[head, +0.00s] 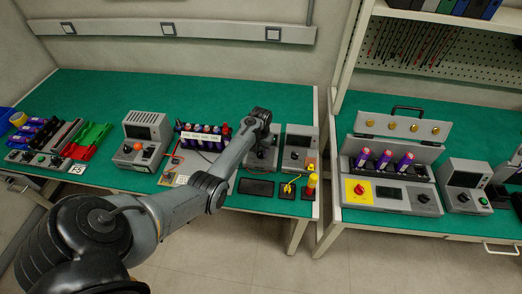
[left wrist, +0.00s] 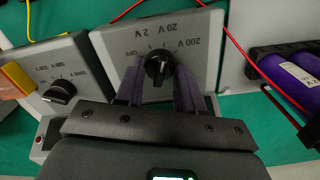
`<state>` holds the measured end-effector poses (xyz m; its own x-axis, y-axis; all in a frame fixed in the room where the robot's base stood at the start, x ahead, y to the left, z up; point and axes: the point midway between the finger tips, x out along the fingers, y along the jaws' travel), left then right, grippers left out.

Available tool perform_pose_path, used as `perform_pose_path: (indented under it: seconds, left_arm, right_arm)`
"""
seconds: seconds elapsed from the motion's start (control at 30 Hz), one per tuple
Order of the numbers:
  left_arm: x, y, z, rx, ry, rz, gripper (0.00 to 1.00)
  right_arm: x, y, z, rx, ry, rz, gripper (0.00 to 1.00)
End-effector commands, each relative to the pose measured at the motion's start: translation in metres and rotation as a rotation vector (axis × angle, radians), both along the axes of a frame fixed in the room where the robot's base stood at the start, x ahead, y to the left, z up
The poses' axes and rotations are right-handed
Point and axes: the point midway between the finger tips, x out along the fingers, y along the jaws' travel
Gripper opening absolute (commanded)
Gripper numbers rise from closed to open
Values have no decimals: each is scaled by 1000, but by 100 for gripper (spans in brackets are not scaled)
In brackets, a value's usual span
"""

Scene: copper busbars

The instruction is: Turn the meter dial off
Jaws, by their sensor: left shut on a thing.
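The meter (left wrist: 115,50) is a grey box whose face has a black dial (left wrist: 158,70) and the marks OFF, 2 V, 20 V and 200 V, upside down in the left wrist view. My left gripper (left wrist: 157,82) has its two purple-grey fingers on either side of the dial and is shut on it. A pale mark on the knob points up in that view, roughly toward the 2 V and 20 V marks; its exact setting is hard to tell. In the head view my left gripper (head: 261,138) covers most of the meter (head: 264,160). My right gripper is not in view.
A second dial instrument (head: 299,150) stands close to the right of the meter. Several purple cells (head: 206,138) stand to the left, with red and yellow wires nearby. Green bench behind is clear.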

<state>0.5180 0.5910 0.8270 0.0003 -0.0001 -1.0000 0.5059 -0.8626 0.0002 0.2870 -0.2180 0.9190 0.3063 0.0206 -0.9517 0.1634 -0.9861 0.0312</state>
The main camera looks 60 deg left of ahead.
Motion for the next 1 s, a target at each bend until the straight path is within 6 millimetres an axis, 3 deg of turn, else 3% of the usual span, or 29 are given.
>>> perform_pose_path:
  seconds: [0.47,1.0]
  left_arm:
    - [0,0,3,-1,2,123,7]
    - [0,0,2,-1,2,606,7]
  right_arm:
    - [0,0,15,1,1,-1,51]
    - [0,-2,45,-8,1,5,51]
